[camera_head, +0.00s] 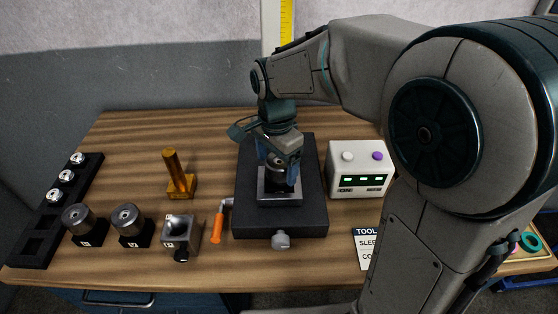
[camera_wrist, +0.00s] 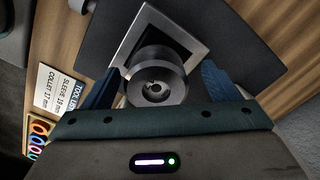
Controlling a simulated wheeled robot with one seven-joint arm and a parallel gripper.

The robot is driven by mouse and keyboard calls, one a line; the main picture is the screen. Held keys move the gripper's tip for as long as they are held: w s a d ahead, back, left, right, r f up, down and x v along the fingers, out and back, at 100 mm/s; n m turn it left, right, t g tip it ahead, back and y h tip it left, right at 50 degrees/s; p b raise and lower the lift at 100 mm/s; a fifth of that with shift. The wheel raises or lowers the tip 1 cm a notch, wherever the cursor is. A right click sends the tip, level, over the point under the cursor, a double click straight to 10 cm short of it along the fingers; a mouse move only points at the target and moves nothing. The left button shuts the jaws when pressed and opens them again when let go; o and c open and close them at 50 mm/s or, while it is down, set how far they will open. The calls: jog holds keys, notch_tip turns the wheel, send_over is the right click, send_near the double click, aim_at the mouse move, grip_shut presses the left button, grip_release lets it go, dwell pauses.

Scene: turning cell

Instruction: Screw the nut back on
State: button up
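A round grey metal nut (camera_wrist: 157,76) with a dark central opening shows in the wrist view. It sits over a square metal block (camera_wrist: 190,38), on the black base plate (camera_head: 312,215) in the middle of the bench. Whether its thread is engaged cannot be told. My gripper (camera_head: 279,168) points down over the block, and its blue fingers show in the wrist view (camera_wrist: 160,70) on either side of the nut. A gap shows between each finger and the nut, so the gripper looks open. In the head view my gripper hides most of the nut.
An orange-handled tool (camera_head: 217,228), a grey block with a conical hollow (camera_head: 177,232) and a brass post (camera_head: 175,172) stand left of the plate. Two grey cylinders (camera_head: 128,218) and a black rack (camera_head: 45,220) lie further left. A control box (camera_head: 360,168) is at right.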

jog(key=shift+d, duration=0.25)
notch_tip(320, 180, up, 13)
jog(key=s+d+f+n+t, duration=0.3)
jog(key=s+d+f+n, duration=0.7)
jog(key=s+d+f, duration=0.1)
jog(key=shift+s+d+n, duration=0.3)
jog(key=shift+s+d, duration=0.3)
jog(key=shift+s, duration=0.35)
